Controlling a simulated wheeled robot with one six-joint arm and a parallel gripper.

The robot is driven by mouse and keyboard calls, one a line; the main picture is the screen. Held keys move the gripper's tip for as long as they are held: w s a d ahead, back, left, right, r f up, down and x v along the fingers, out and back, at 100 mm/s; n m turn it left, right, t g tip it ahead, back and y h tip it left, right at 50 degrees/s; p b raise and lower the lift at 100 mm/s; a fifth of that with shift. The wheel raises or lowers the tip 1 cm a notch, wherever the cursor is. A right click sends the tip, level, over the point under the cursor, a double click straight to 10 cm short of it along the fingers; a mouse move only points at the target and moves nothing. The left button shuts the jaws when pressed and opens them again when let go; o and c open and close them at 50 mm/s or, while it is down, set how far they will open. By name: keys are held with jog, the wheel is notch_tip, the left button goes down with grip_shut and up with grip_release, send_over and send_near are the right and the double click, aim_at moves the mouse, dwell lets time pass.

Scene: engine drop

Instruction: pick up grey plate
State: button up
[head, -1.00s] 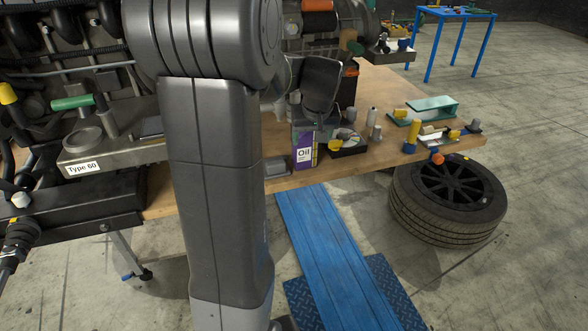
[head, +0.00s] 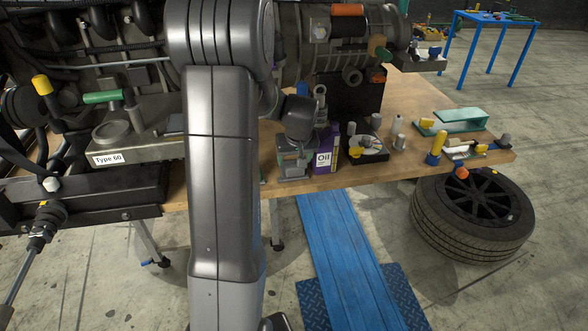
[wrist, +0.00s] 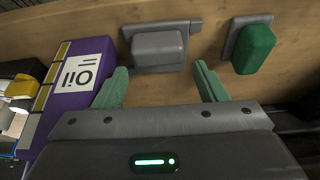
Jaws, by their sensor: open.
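The grey plate (wrist: 158,48) lies on the wooden bench top in the wrist view, with a raised rounded grey block on it. My gripper (wrist: 161,70) is open, its two green fingers apart and pointing toward the plate. The fingertips line up near the block's left and right sides, with nothing held between them. In the head view my gripper (head: 292,166) is low over the bench's front edge, beside the purple oil box (head: 324,152). I cannot make out the grey plate there; my gripper and arm cover that spot.
The oil box also stands close to my left finger in the wrist view (wrist: 75,85). A green block on a grey base (wrist: 253,48) lies to the right of the grey plate. A black tray (head: 368,148) and small parts lie farther right on the bench (head: 420,152).

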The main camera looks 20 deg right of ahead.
aim_at(294, 164)
jog(key=shift+p+x, duration=0.4)
jog(key=shift+x, duration=1.55)
jog(key=shift+s, duration=0.15)
jog(key=c, duration=0.9)
jog(key=shift+c, duration=0.2)
jog(key=shift+r, duration=0.1)
